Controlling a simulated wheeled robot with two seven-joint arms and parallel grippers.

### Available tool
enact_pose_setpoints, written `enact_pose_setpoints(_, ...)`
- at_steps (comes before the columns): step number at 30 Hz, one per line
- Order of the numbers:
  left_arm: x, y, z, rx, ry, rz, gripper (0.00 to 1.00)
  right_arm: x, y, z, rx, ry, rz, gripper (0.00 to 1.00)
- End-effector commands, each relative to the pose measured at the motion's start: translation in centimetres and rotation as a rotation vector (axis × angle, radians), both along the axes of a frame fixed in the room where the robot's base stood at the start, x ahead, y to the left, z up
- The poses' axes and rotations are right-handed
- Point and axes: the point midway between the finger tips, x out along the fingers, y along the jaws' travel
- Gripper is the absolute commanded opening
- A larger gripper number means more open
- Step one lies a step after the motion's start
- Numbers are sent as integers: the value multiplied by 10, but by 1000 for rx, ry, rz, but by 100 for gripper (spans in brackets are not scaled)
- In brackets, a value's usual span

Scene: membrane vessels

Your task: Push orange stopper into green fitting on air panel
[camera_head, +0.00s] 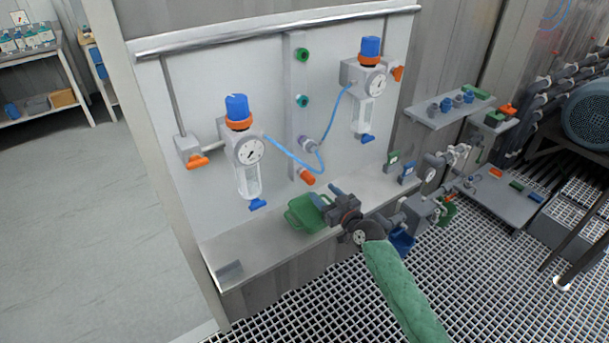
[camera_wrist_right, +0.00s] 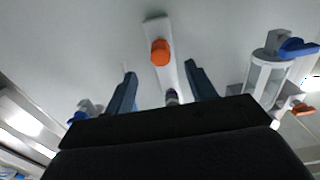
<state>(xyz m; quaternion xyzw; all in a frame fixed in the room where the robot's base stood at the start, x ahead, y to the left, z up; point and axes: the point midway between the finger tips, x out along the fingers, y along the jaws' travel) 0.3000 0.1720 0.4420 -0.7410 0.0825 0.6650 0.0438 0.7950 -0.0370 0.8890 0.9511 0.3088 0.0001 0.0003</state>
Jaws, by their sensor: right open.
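The orange stopper (camera_head: 307,177) sits at the lower end of the grey vertical strip on the air panel (camera_head: 220,95). The stopper (camera_wrist_right: 160,52) shows nearly end-on in the right wrist view, ahead of the fingers. Two green fittings, an upper one (camera_head: 303,54) and a lower one (camera_head: 303,101), stand higher on the same strip. No green fitting shows behind the stopper, and I cannot tell how deep it sits. My right gripper (camera_head: 326,194) is open, just below the stopper in the head view. Its spread fingers (camera_wrist_right: 161,84) hold nothing. My left gripper is not in view.
Two gauge regulators with blue knobs, left (camera_head: 238,112) and right (camera_head: 370,55), flank the strip, joined by a blue hose (camera_head: 290,158). Pipe valves (camera_head: 422,209) stand right of the wrist.

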Motion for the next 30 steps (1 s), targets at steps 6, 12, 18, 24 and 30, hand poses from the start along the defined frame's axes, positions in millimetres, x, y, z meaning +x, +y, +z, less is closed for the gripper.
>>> enact_pose_setpoints(6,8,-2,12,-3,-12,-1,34,21,15,0,2,0,-1,55)
enact_pose_setpoints(12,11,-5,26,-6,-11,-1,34,39,28,-1,1,-1,1,55)
enact_pose_setpoints(18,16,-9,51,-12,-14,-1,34,53,39,-1,1,0,1,55)
enact_pose_setpoints(24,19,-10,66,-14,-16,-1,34,62,45,-1,0,0,0,55)
enact_pose_setpoints(30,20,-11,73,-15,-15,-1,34,65,48,0,1,1,0,55)
